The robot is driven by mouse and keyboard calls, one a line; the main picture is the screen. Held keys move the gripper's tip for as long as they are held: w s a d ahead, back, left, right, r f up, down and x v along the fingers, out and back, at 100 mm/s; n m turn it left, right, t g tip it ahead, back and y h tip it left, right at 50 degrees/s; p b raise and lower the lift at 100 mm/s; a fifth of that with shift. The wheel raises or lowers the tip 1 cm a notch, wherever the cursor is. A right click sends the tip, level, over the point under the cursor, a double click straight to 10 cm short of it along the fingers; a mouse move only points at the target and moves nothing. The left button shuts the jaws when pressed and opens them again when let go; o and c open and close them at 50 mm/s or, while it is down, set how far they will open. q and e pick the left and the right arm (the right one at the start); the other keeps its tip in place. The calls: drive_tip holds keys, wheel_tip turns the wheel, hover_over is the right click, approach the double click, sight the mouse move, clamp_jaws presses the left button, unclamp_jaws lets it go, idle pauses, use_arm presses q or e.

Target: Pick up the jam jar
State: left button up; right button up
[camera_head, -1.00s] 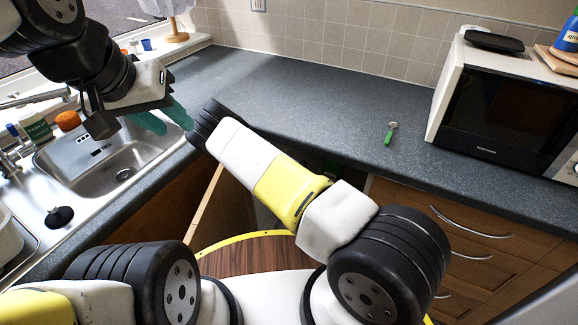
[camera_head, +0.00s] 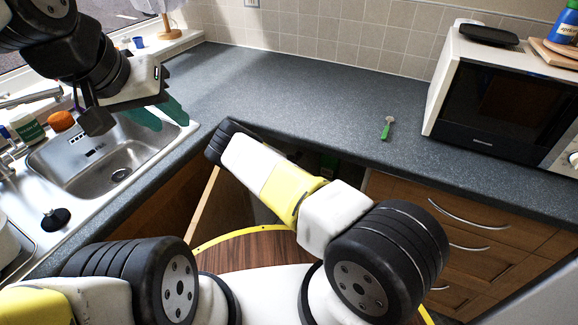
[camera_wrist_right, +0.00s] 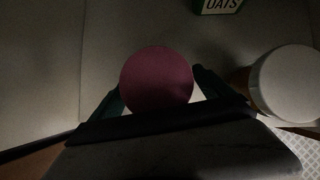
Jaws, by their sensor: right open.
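The jam jar (camera_wrist_right: 156,80) shows from above in the right wrist view as a round dark red lid; its body below is hidden. My right gripper (camera_wrist_right: 158,95) is open, with one teal finger on each side of the lid. I cannot tell whether the fingers touch the jar. In the head view my right arm reaches down below the counter, and its gripper is hidden there. My left gripper (camera_head: 160,117) hangs over the sink's right side, its teal fingers apart and nothing between them.
In the dark space, a white-lidded jar (camera_wrist_right: 285,82) stands close to the right and a green oats box (camera_wrist_right: 219,6) at the top. In the head view, the counter (camera_head: 290,95) holds a green-handled utensil (camera_head: 387,128) and a microwave (camera_head: 500,100). The sink (camera_head: 100,165) is left.

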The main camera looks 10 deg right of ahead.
drive_tip(key=shift+c, duration=0.4)
drive_tip(key=c, duration=1.7)
drive_tip(key=shift+r, duration=0.1)
drive_tip(key=shift+c, duration=0.2)
